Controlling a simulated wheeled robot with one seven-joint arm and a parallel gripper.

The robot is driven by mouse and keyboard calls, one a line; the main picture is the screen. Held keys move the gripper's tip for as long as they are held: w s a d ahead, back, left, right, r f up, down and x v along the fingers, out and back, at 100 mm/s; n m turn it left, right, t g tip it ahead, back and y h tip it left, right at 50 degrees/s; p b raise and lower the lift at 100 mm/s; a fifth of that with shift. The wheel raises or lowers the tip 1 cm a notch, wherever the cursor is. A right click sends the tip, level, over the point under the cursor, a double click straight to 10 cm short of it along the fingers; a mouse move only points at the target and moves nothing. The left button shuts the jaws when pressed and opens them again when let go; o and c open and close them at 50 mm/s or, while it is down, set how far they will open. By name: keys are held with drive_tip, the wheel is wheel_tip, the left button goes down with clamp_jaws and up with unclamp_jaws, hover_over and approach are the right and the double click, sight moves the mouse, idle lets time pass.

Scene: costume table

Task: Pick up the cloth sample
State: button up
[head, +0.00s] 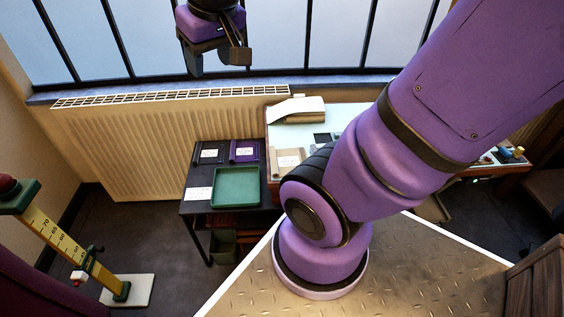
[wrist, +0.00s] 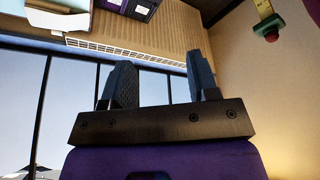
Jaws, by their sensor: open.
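My gripper (head: 215,62) hangs high in front of the window, above the radiator and well away from the tables. In the wrist view its two fingers (wrist: 160,78) stand wide apart with nothing between them. I cannot tell which is the cloth sample named. My arm hides part of the pale-topped table.
A green tray (head: 236,187) and a white card (head: 198,193) lie on the dark table. A cream folded piece (head: 298,110) lies on the pale-topped table. A radiator (head: 150,145) stands behind. A yellow measuring stand (head: 60,235) is at left. A metal plate surface (head: 400,270) is in front.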

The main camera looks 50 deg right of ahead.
drive_tip(key=w+d+f+m+g, duration=0.2)
drive_tip(key=w+d+f, duration=0.4)
drive_tip(key=d+f, duration=0.1)
drive_tip(key=m+g, duration=0.2)
drive_tip(key=m, duration=0.3)
hover_over(275, 168)
wheel_tip(275, 168, down, 32)
drive_tip(key=shift+y, duration=0.4)
drive_tip(key=shift+w+f, duration=0.1)
drive_tip(key=shift+f, duration=4.75)
clamp_jaws()
